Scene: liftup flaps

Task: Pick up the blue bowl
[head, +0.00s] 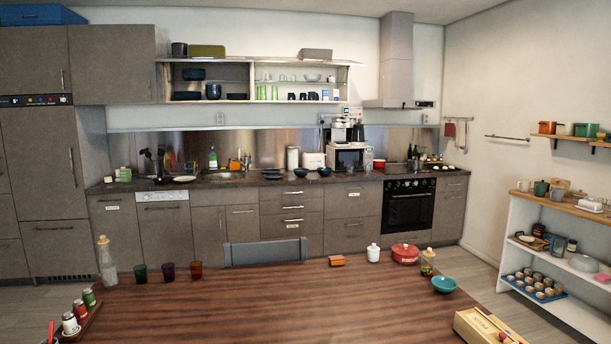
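A teal-blue bowl (444,285) sits upright near the right side of the wooden table (270,305). Two darker blue bowls stand far off on the kitchen counter, one (300,172) left of the other (325,171). The frame does not show which bowl is meant by the task. Neither of my grippers is in view.
A red pot (405,254), a white jar (373,253) and a glass jar (427,262) stand behind the teal bowl. A wooden box (487,327) lies at the right front. A chair (265,252) stands behind the table. The table's middle is clear.

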